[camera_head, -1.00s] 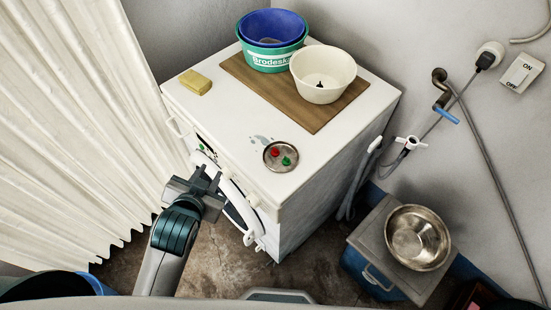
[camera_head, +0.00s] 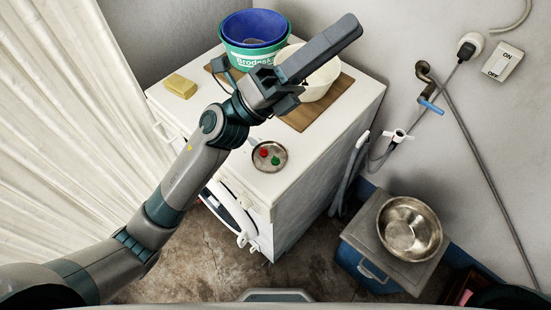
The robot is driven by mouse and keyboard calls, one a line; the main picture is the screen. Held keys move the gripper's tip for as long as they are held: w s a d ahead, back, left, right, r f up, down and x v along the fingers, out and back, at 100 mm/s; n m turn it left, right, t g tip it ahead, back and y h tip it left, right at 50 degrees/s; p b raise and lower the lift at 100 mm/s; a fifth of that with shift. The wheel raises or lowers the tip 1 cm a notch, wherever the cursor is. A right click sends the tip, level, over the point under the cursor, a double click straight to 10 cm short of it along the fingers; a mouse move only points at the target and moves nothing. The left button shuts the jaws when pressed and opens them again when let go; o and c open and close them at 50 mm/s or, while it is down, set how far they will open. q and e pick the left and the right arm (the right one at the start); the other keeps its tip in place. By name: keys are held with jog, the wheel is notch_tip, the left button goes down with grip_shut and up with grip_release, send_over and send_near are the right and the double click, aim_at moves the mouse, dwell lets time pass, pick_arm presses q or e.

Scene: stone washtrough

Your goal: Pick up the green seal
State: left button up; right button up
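The green seal (camera_head: 275,160) is a small green piece in a round metal dish (camera_head: 259,165) on the white washing machine's top, near its front edge. A small red piece (camera_head: 264,152) lies beside it in the dish. My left gripper (camera_head: 270,88) is above the machine top, beyond the dish in the picture, and apart from the seal. It overlaps the bowls and board from this view. I cannot make out whether its fingers are open or shut. My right gripper is not in view.
A blue basin nested in a green one (camera_head: 233,55), a cream bowl (camera_head: 317,85) and a wooden board (camera_head: 345,88) are at the back. A steel bowl (camera_head: 402,238) sits on a grey-lidded box (camera_head: 368,232) at right.

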pick_arm(q)
jog(key=s+d+f+m+g+y, duration=0.35)
jog(key=s+d+m+g, duration=0.3)
jog(key=m+g, duration=0.5)
notch_tip(320, 180, down, 10)
jog(key=s+m+y, duration=0.2)
jog(key=m+y, duration=0.5)
jog(key=y, duration=0.3)
jog(key=w+a+f+m+t+y, duration=0.3)
jog(key=w+a+f+y, duration=0.4)
jog(key=w+f, duration=0.1)
jog(key=w+a+t+y, duration=0.3)
jog(key=w+a+y, duration=0.2)
jog(key=w+a, duration=0.2)
jog(key=shift+a+r, duration=0.25)
jog(key=shift+a, duration=0.85)
